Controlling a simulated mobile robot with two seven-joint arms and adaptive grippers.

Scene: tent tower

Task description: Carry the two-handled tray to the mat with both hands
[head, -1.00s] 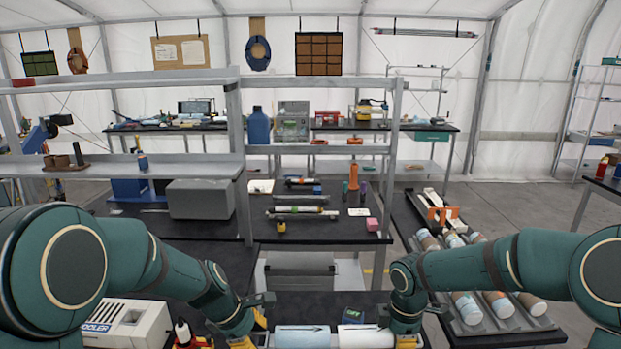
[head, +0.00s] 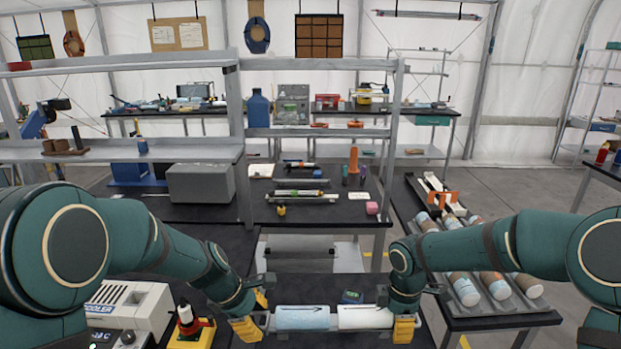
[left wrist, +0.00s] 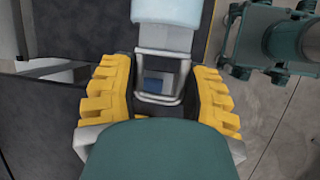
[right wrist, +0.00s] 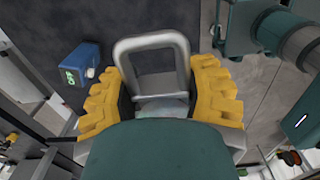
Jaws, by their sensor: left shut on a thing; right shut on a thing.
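The tray shows at the bottom middle of the head view, largely hidden by a light blue roll (head: 302,318) and a white roll (head: 365,317) lying end to end. My left gripper (head: 254,314) is shut on its left handle, a grey metal loop that shows between the yellow fingers in the left wrist view (left wrist: 160,60). My right gripper (head: 403,326) is shut at the right end; its grey loop handle (right wrist: 151,45) stands between the fingers in the right wrist view. The tray looks about level. I cannot pick out the mat.
A small device with a green display (head: 352,297) sits just behind the tray. A white cooler box (head: 130,304) and a red-and-yellow item (head: 189,325) stand left of my left gripper. A rack of several capped tubes (head: 465,290) is at the right. Shelving rises behind.

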